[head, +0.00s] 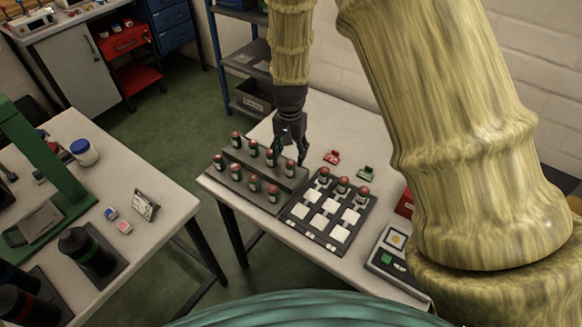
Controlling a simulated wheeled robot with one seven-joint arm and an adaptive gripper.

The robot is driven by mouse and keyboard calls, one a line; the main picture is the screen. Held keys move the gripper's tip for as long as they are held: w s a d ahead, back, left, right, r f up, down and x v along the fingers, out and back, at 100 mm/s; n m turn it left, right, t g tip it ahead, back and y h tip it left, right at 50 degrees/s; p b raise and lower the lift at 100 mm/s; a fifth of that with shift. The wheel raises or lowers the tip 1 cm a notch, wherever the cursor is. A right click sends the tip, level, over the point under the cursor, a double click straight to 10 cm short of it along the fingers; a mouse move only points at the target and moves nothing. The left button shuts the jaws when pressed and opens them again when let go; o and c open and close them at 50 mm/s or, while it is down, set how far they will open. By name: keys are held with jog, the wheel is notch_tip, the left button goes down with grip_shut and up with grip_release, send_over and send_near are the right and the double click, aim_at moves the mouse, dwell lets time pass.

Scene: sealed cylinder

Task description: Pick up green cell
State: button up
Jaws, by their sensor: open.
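Several small cells with green bodies and reddish caps stand upright in two rows on a stepped dark grey rack (233,188) on the white table. The cell at the right end of the back row (290,168) is nearest my gripper. Another green cell (273,194) stands at the right end of the front row. My gripper (293,154) is open, pointing down over the right end of the back row. Its fingers overlap the tops there in the picture; I cannot tell whether they touch or surround a cell.
A black tray (316,233) with white square pads stands right of the rack, with three cells along its back row. Small red (332,157) and green (367,173) parts lie behind it. A device with a green button (387,259) is at right. A blue shelf stands behind.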

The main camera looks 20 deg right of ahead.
aim_at(291, 162)
jog(key=shift+d+f+p, duration=0.15)
jog(key=shift+f+p, duration=1.15)
jog(key=shift+f, duration=1.45)
jog(key=c, duration=1.2)
